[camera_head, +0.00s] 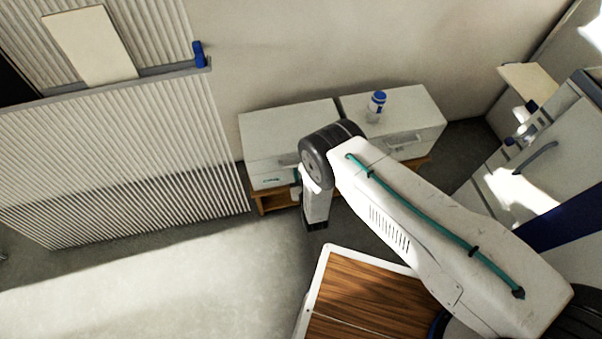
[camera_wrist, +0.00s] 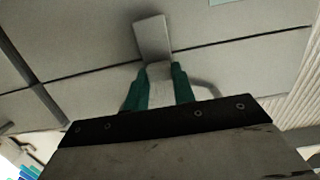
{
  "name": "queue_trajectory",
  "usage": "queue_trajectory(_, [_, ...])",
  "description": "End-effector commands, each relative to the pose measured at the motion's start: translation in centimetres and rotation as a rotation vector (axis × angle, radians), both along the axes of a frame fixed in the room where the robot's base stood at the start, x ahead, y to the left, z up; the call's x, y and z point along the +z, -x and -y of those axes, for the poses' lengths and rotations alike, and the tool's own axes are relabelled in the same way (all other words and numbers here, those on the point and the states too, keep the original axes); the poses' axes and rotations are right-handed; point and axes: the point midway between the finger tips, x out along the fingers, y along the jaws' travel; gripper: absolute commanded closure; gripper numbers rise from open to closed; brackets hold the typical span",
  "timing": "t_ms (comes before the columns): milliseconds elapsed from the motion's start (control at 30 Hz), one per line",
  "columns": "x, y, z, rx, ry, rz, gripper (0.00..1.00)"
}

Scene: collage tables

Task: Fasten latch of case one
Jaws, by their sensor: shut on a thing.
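Two pale grey cases stand side by side on a low wooden bench, a left case (camera_head: 285,122) and a right case (camera_head: 420,105). No label shows which one is case one. My gripper is at the front of the left case, partly hidden behind my own arm in the head view. In the wrist view my gripper (camera_wrist: 159,72) has its green fingers closed around the end of a flat grey latch (camera_wrist: 152,37). The latch lies across or close to a dark seam on the case front. I cannot tell whether it is engaged.
A blue and white jar (camera_head: 377,101) stands on top of the right case. A wooden table top (camera_head: 365,290) with a pale rim is in front, below my arm. A corrugated panel (camera_head: 110,165) stands at left. A grey cabinet (camera_head: 545,150) is at right.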

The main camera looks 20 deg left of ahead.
Motion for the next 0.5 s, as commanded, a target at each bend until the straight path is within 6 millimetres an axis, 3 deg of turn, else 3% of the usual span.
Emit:
queue_trajectory(133, [0.39,-0.51,-0.4,-0.002,-0.008,0.006,0.97])
queue_trajectory(167, [0.4,-0.53,-0.41,-0.002,-0.008,0.007,0.72])
queue_trajectory(233, [0.45,-0.58,-0.44,-0.003,-0.01,0.007,0.55])
queue_trajectory(500, [0.36,-0.47,-0.32,-0.003,-0.008,0.007,0.53])
